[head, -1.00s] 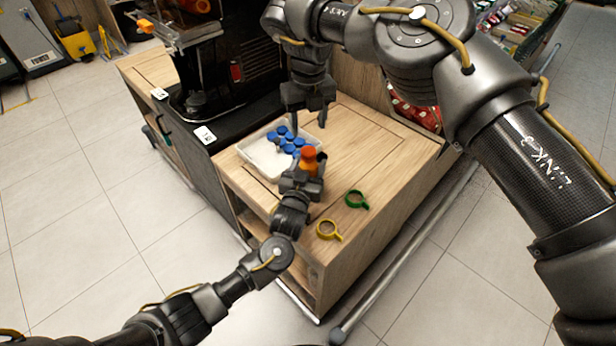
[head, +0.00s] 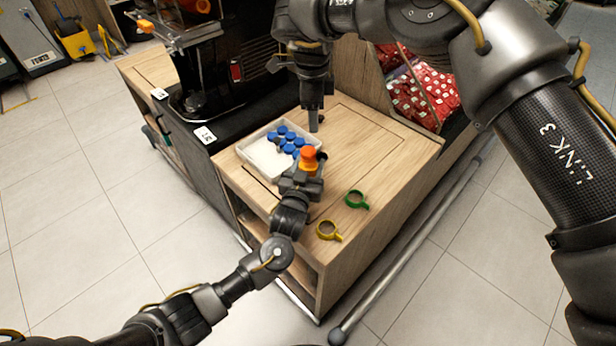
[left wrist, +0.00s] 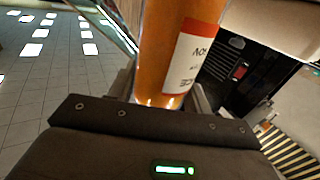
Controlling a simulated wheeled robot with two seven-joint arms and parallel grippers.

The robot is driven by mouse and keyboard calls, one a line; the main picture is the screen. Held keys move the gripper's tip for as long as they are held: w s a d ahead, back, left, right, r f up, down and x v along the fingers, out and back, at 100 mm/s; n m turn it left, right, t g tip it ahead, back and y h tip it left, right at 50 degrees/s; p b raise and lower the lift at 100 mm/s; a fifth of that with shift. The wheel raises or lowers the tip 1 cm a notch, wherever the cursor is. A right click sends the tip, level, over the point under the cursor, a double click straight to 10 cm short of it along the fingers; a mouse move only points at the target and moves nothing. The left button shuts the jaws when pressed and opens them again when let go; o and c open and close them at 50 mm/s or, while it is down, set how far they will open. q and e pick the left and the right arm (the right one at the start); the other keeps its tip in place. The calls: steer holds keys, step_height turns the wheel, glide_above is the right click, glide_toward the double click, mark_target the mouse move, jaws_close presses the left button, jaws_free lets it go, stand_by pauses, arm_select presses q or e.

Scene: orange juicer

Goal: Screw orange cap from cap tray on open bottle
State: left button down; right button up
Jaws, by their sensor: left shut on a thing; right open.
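The bottle (head: 308,168) stands upright near the tray's right corner. Its top is a darker orange and looks like an orange cap (head: 308,153) sitting on it; whether it is screwed tight I cannot tell. My left gripper (head: 303,180) is shut on the bottle. In the left wrist view the bottle (left wrist: 178,50) shows orange contents and a white label, with its top out of frame. My right gripper (head: 314,128) is open and empty, above the tabletop behind the bottle. The white cap tray (head: 262,158) holds several blue caps (head: 287,138); no orange cap shows in it.
A yellow ring with a handle (head: 328,230) and a green one (head: 356,199) lie on the wooden cabinet top (head: 385,150) to the right. The black juicer machine (head: 215,70) stands behind the tray at the left.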

mark_target(308, 151)
steer(key=n, duration=0.3)
steer(key=s+f+n, duration=0.1)
steer(key=n, duration=0.1)
steer(key=shift+a, duration=0.2)
steer(key=n, duration=0.3)
steer(key=shift+s+a+f+g+y, duration=0.25)
steer(key=shift+a+g+y, duration=0.05)
steer(key=shift+a+g, duration=0.1)
steer(key=shift+n, duration=0.8)
steer(key=shift+f, duration=4)
